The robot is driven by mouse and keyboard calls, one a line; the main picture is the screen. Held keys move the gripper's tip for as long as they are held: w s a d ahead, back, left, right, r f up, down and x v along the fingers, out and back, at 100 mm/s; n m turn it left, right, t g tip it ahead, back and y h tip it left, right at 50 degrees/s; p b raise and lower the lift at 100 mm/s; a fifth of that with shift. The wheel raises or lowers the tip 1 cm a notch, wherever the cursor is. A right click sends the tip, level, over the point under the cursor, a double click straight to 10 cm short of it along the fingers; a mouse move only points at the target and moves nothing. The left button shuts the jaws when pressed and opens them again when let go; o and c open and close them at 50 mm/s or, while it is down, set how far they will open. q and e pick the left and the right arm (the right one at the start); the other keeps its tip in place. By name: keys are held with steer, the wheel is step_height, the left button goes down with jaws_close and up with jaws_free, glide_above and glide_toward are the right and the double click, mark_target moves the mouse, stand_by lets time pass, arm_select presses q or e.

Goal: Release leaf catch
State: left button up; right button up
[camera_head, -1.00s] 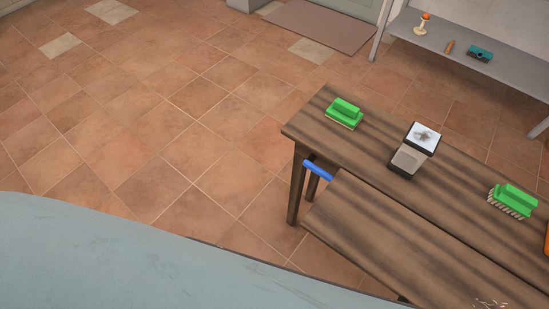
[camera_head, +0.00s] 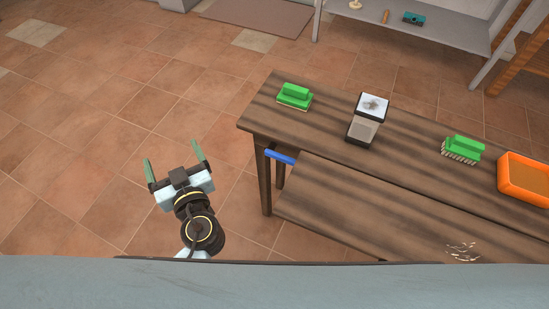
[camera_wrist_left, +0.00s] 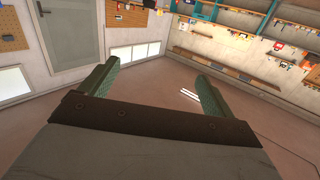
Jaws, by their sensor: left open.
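A blue bar (camera_head: 280,157), which looks like the leaf catch, sticks out at the left end of the wooden table (camera_head: 335,125). It sits beside the corner of the lower wooden leaf (camera_head: 370,205); its far part is hidden by the table. My left gripper (camera_head: 171,150) is open and empty over the floor, left of the blue bar and apart from it. The left wrist view shows its two green fingers (camera_wrist_left: 156,68) spread, with nothing between them; the catch is not in that view. My right gripper is not in view.
Pale scraps (camera_head: 463,252) lie on the leaf. The tiled floor (camera_head: 90,130) left of the table is clear.

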arm_select(q)
step_height(320, 180, up, 2)
steer(key=shift+a+n+y, duration=0.15)
steer(key=shift+n+y, duration=0.15)
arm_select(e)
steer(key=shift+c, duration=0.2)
